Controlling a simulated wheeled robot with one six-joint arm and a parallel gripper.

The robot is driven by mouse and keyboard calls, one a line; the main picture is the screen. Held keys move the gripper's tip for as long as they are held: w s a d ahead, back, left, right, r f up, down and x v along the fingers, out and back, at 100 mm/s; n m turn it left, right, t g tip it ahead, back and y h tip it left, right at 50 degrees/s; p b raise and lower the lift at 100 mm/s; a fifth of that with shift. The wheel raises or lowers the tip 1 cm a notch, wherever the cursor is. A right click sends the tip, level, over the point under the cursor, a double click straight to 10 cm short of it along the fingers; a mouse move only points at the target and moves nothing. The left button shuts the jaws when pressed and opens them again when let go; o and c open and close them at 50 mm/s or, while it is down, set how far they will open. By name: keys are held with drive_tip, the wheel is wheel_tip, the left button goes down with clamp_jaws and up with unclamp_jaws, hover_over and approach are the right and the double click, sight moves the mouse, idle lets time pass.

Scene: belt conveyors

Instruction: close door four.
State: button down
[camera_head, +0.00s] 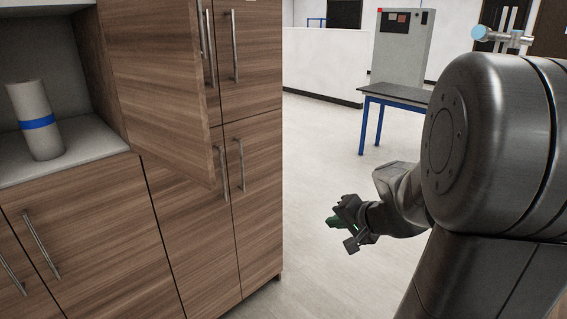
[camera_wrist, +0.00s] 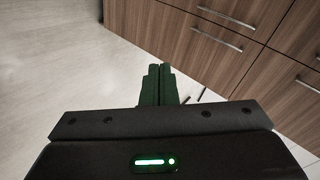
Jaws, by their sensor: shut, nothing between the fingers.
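A tall wood-grain cabinet door (camera_head: 155,85) stands ajar in the head view, swung out from the upper part of the cabinet. Its free edge hangs over the lower doors. No door number is visible, so I cannot tell whether this is door four. My gripper (camera_head: 335,222) is to the right of the cabinet and lower than the open door, apart from it, over the floor. In the wrist view my gripper (camera_wrist: 160,70) shows its green fingers together and empty. Closed wood fronts with bar handles (camera_wrist: 218,40) show beyond the fingers there.
A paper roll with a blue band (camera_head: 38,122) stands in the open niche at left. Closed lower doors (camera_head: 258,205) are below. A blue-legged table (camera_head: 398,95) and grey control cabinet (camera_head: 402,45) stand behind. The floor (camera_head: 325,180) right of the cabinet is clear.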

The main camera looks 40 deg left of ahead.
sight(211, 166)
drive_tip(key=s+a+r+n+g+y, duration=0.1)
drive_tip(key=s+a+r+g+y, duration=0.3)
drive_tip(key=a+r, duration=0.4)
drive_tip(key=s+a+r+n+g+y, duration=0.1)
drive_tip(key=s+a+r+g+y, duration=0.3)
drive_tip(key=a, duration=0.6)
drive_tip(key=shift+t, duration=0.3)
drive_tip(key=s+a, duration=0.1)
drive_tip(key=a, duration=0.2)
drive_tip(key=s+a+p, duration=0.1)
drive_tip(key=s+a, duration=0.1)
drive_tip(key=a, duration=0.1)
drive_tip(key=s+a+r+p, duration=0.1)
drive_tip(key=s+a, duration=0.1)
drive_tip(key=a, duration=0.1)
